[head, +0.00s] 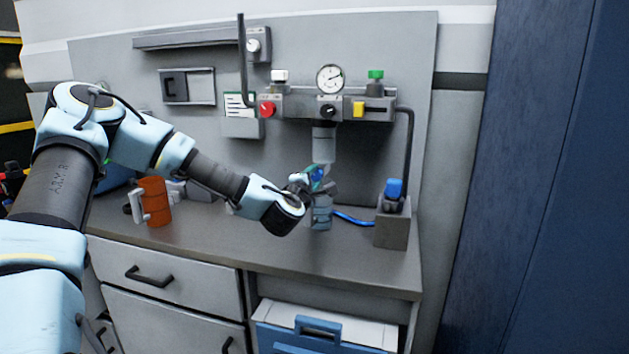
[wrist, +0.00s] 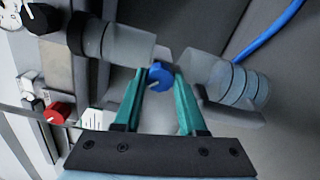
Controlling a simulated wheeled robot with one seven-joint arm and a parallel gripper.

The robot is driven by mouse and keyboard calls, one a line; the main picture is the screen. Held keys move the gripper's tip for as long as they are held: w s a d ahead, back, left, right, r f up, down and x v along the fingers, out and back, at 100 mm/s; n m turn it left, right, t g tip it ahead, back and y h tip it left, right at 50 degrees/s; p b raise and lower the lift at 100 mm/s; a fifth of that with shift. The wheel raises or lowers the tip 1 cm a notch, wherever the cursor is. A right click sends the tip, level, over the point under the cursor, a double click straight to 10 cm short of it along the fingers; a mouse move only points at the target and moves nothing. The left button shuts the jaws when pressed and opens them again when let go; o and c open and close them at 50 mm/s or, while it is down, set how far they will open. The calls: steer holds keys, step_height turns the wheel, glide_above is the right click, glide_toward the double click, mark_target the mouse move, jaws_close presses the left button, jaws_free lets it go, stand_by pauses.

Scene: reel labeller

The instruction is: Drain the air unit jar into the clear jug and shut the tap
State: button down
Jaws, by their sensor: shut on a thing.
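The air unit jar (head: 324,143) is a cloudy, pale cylinder hanging under the grey air unit. It also shows in the wrist view (wrist: 128,44), lying sideways at the upper left. The blue tap knob (wrist: 160,76) is at the jar's lower end. My gripper (head: 317,179) is just below the jar, and its teal fingers (wrist: 160,80) are shut on the blue tap knob. The clear jug (head: 321,213) stands on the bench below the jar and tap. In the wrist view the jug (wrist: 232,82) has bluish bands. Its liquid level is unclear.
The unit carries a gauge (head: 330,78), a red knob (head: 267,109) and a yellow part (head: 359,110). A grey block with a blue top (head: 392,226) stands right of the jug, with a blue hose (head: 352,219) between. An orange mug (head: 155,201) stands at left.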

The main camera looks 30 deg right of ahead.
stand_by(0.4)
steer(key=shift+c, duration=2.3)
jaws_free()
